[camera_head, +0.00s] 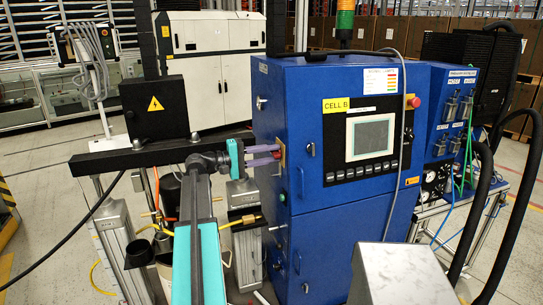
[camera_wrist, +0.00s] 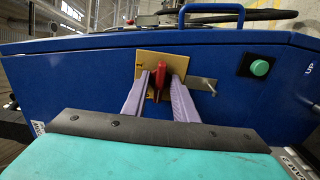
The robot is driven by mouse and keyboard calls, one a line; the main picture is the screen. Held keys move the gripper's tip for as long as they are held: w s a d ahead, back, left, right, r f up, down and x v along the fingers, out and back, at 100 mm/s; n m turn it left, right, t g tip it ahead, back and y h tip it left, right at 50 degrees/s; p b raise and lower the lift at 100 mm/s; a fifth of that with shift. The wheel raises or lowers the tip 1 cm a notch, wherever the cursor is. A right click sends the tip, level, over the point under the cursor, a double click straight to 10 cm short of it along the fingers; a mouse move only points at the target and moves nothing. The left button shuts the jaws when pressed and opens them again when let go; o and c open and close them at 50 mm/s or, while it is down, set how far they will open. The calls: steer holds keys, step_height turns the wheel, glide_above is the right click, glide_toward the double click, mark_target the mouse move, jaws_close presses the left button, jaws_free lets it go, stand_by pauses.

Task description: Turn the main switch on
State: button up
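The main switch is a red handle (camera_wrist: 160,80) on a yellow plate (camera_wrist: 150,58), set in the side of the blue cabinet (camera_wrist: 70,75). In the wrist view the handle's grip points down, toward the camera. My gripper (camera_wrist: 161,80) has two lavender fingers, one on each side of the red handle. The fingers stand apart and look open; whether either touches the handle I cannot tell.
A green button (camera_wrist: 260,68) sits right of the switch, and a small metal latch (camera_wrist: 203,84) is close beside the right finger. A blue bar handle (camera_wrist: 212,10) is above. In the head view, a black electrical box (camera_head: 155,106) stands left of my arm.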

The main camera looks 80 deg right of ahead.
jaws_close()
steer(key=shift+f+m+b, duration=0.1)
steer(key=shift+m+b, duration=2.7)
steer(key=shift+b, duration=1.95)
steer(key=shift+m+b, duration=3.2)
steer(key=shift+b, duration=1.9)
